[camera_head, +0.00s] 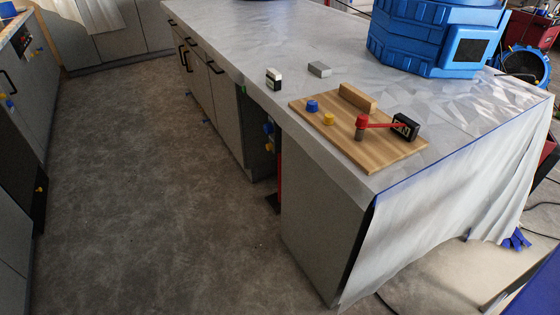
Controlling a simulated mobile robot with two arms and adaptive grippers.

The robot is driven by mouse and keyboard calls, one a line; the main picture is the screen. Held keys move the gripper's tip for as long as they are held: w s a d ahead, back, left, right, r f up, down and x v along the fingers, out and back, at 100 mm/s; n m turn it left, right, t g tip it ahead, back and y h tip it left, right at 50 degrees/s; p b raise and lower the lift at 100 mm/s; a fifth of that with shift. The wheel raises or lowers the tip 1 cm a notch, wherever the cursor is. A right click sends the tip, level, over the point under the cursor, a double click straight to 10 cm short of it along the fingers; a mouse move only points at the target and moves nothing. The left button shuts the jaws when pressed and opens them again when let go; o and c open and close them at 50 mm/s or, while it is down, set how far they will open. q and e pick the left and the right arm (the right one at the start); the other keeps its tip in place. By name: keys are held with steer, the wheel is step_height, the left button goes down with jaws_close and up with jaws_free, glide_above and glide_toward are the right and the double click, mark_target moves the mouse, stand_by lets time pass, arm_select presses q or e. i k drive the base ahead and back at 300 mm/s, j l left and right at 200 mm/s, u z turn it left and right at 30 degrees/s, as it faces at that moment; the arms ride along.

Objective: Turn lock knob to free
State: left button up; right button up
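A wooden board (388,155) lies on the covered counter near its front right end. On it are a small blue knob (312,106), a small yellow knob (328,119) and a red-capped grey post (361,128). A red bar runs from the post to a black block with white markings (405,127). I cannot tell which of these is the lock knob, or its setting. A wooden block (358,97) stands along the board's back edge. Neither of my grippers is in view.
The counter (240,40) is draped in plastic sheeting, which hangs over its right end (440,215). A big blue machine (435,35) stands behind the board. A small black-and-white item (273,78) and a grey block (319,69) lie left of it. The floor (150,190) at left is clear.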

mark_target(268, 146)
steer(key=i+j+z, duration=0.1)
steer(key=z, duration=0.25)
steer(key=i+j+z, duration=0.1)
steer(key=z, duration=0.25)
steer(key=i+j+z, duration=0.15)
steer(key=j, duration=0.3)
steer(key=i+j+z, duration=0.15)
steer(key=j, duration=0.3)
steer(key=j+z, duration=0.15)
steer(key=j, duration=0.3)
steer(key=i+j+z, duration=0.2)
steer(key=j, duration=0.3)
steer(key=k, duration=0.05)
